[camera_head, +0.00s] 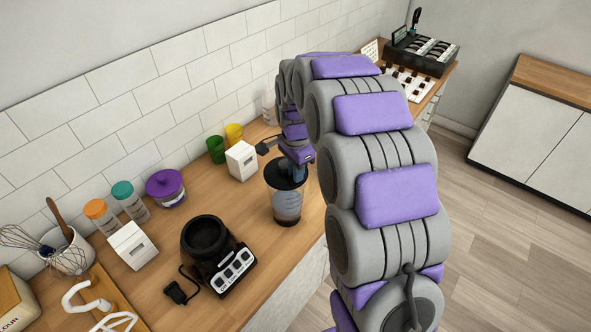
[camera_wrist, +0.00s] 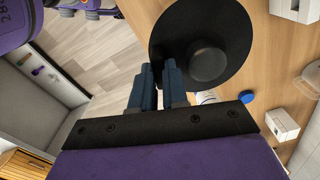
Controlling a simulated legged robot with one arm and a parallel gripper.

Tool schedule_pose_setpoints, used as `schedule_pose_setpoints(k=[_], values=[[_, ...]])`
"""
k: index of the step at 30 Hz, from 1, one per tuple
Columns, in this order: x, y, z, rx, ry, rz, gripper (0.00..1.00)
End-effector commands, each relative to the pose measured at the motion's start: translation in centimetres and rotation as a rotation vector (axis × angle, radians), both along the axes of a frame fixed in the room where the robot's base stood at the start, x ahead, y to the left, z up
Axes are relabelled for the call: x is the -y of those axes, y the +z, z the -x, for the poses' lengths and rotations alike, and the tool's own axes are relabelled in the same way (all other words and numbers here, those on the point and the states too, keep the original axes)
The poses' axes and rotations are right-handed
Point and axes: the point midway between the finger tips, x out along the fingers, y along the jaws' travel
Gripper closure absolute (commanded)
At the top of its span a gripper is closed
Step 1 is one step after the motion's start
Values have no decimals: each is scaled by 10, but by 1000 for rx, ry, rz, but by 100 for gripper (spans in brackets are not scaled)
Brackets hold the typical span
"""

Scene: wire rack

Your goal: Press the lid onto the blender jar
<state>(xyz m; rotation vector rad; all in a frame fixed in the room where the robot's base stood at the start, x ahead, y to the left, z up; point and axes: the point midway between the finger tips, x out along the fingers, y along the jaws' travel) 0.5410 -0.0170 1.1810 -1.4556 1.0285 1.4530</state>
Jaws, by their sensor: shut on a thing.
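The clear blender jar (camera_head: 287,207) stands upright on the wooden counter, with greyish contents or markings. The round black lid (camera_head: 277,179) lies over its mouth; I cannot tell whether it is fully seated. In the wrist view the lid (camera_wrist: 180,30) is a wide black disc with a raised round knob, and it hides the jar. My gripper (camera_head: 296,163) comes down from above at the lid. In the wrist view its blue fingers (camera_wrist: 160,88) are close together at the lid's near edge, shut on the lid. The exact contact is partly hidden.
The black blender base (camera_head: 207,245) with a button panel stands left of the jar. A purple-lidded container (camera_head: 165,187) is farther left. The counter's front edge is close to the jar.

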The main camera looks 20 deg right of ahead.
Motion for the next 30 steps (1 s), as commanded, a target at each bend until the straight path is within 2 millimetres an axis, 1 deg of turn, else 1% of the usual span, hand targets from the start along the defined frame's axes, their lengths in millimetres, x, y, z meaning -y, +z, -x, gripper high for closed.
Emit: schedule_pose_setpoints(k=[8,21,30], values=[[0,-2,0,0,0,0,100],[0,-11,0,0,0,0,100],[0,-12,0,0,0,0,100]])
